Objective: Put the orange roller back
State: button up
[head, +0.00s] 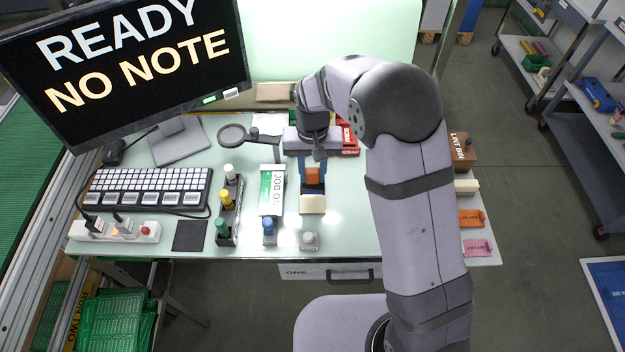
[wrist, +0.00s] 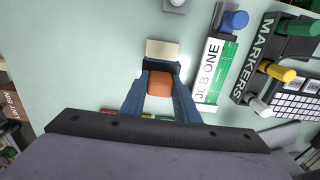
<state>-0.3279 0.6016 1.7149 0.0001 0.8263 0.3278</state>
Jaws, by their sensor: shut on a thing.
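The orange roller (head: 313,177) is between the two blue fingers of my gripper (head: 312,183), near the middle of the bench. It also shows in the wrist view as an orange block (wrist: 160,86) between the fingers (wrist: 161,76), with a dark band across its far end. My gripper is shut on it. A cream block (head: 312,205) lies just beyond the dark band, on the bench's front side; it also shows in the wrist view (wrist: 162,49). I cannot tell whether the cream block is part of the roller or a separate thing.
To the left stand the JOB ONE holder (head: 272,190) with a blue marker (head: 269,229) and the marker rack (head: 236,205). A small grey-white knob (head: 309,240) is in front. A magnifier (head: 233,135) and red box (head: 348,142) lie behind. The lint bin (head: 462,152) is right.

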aim_at(312, 183)
jog(key=shift+f+p, duration=0.55)
jog(key=shift+f, duration=1.55)
jog(key=shift+f, duration=0.2)
jog(key=o, duration=0.9)
jog(key=shift+o, duration=0.2)
notch_tip(312, 183, up, 12)
jog(key=b, duration=0.3)
jog(key=shift+r, duration=0.2)
jog(key=shift+d, duration=0.1)
